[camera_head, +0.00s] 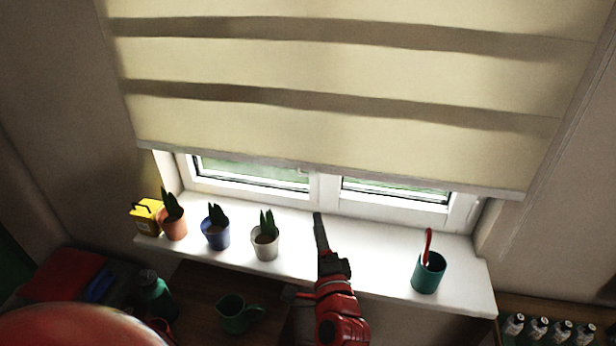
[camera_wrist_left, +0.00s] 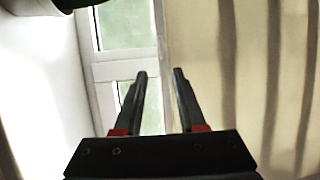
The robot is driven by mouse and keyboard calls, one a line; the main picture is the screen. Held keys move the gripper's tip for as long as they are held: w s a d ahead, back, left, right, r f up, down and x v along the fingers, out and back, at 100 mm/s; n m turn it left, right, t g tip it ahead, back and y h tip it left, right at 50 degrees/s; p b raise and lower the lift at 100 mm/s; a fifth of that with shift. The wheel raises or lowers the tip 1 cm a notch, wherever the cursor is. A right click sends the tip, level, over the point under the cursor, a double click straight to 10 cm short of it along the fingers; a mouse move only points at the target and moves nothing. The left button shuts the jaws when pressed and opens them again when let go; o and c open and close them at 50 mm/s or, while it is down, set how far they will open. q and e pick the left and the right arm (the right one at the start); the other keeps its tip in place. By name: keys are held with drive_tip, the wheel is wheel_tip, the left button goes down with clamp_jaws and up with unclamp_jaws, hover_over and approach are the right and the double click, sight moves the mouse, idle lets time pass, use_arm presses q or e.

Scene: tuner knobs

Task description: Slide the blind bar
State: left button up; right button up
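The beige blind hangs over the upper part of the window, with a pale bar (camera_head: 250,159) along its lower edge, tilted slightly in the picture. My left gripper (camera_head: 319,216) points up toward the window, and its tips show a little below the bar in the head view. In the left wrist view the gripper (camera_wrist_left: 160,73) is open and empty. There the bar (camera_wrist_left: 163,35) runs up the picture beyond the fingertips, roughly in line with the gap between them. I cannot tell how far off it is. My right gripper is not in view.
On the white sill (camera_head: 340,275) stand a yellow box (camera_head: 147,216), an orange pot (camera_head: 173,226), a blue pot (camera_head: 215,236), a white pot (camera_head: 265,246) and a teal cup (camera_head: 428,275). Below lie a green jug (camera_head: 238,315) and several bottles (camera_head: 540,328).

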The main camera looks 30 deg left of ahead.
use_arm(q)
drive_tip(key=p+x, duration=0.4)
drive_tip(key=x, duration=1.1)
drive_tip(key=shift+r, duration=0.2)
drive_tip(key=shift+w, duration=0.15)
clamp_jaws()
idle(0.5)
